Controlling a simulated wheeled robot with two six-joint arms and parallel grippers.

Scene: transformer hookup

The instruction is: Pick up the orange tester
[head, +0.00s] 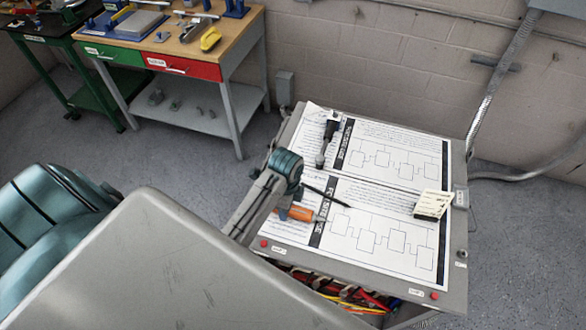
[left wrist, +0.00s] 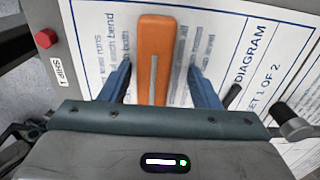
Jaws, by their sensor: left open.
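The orange tester (head: 301,213) lies on the lower diagram sheet on the panel's top in the head view, partly hidden by my left arm. It also shows in the left wrist view as an orange bar (left wrist: 154,48) with a grey stripe. My left gripper (left wrist: 156,78) is open, with one blue finger on each side of the tester and gaps visible between. My right gripper is not in view.
A black-handled tool (head: 328,134) lies on the upper sheet. A dark thin probe (head: 327,196) lies near the tester. A tag block (head: 432,205) sits at the right. Red buttons (head: 434,295) line the panel edge, with wires (head: 350,300) below. A workbench (head: 235,60) stands behind.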

